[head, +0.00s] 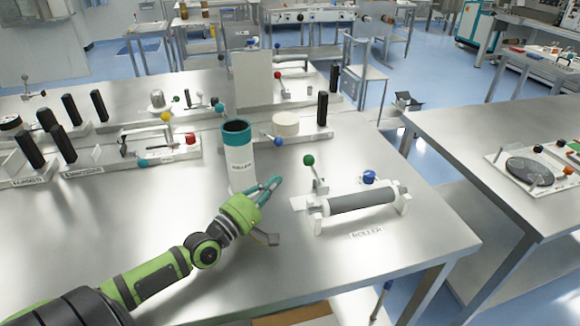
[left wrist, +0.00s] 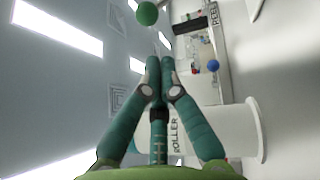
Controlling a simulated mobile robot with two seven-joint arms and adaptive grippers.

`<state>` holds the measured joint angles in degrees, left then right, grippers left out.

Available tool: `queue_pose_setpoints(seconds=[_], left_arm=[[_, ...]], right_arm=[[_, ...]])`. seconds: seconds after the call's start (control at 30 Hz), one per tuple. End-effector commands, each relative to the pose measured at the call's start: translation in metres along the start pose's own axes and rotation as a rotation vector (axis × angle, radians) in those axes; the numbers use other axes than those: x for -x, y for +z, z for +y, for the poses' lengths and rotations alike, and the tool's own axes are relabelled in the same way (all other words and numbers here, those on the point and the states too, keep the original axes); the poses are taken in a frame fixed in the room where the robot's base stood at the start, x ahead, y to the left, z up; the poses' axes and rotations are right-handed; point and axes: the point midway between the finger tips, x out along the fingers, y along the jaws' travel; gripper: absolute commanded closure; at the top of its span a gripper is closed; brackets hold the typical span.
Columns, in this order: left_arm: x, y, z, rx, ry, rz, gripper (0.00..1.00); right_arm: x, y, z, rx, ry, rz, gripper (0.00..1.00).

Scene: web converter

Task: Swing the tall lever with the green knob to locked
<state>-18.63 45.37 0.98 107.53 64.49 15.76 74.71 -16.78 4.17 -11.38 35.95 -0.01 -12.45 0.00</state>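The lever with the green knob (head: 308,160) stands at the left end of the roller unit (head: 362,200), with a short metal arm below the knob. The knob leans slightly to the left of its pivot. In the left wrist view the green knob (left wrist: 147,14) shows at the top, beyond the fingertips. My left gripper (head: 278,182) is left of the lever and lower in the picture, apart from it. Its teal fingers (left wrist: 160,64) lie close together with nothing visible between them. My right gripper is not in view.
A white canister with a teal rim (head: 238,160) stands close behind my left gripper. A blue knob (head: 369,177) is on the roller unit. Behind are a blue-knobbed lever (head: 278,141) and a cream disc (head: 285,123). The table front is clear.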

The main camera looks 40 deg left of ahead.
Motion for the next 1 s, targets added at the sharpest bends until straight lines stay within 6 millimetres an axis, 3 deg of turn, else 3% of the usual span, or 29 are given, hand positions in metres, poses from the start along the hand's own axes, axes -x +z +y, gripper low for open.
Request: queue_pose_setpoints(seconds=[0.2,0.4,1.0], left_arm=[[-0.036,0.0,0.003,0.001,0.004,0.001,1.0],[-0.057,0.0,0.001,0.0,0.001,0.0,1.0],[-0.066,0.001,0.001,-0.002,-0.003,0.0,1.0]], right_arm=[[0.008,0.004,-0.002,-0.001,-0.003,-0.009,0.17],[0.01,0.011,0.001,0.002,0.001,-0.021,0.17],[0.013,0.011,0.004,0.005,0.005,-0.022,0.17]])
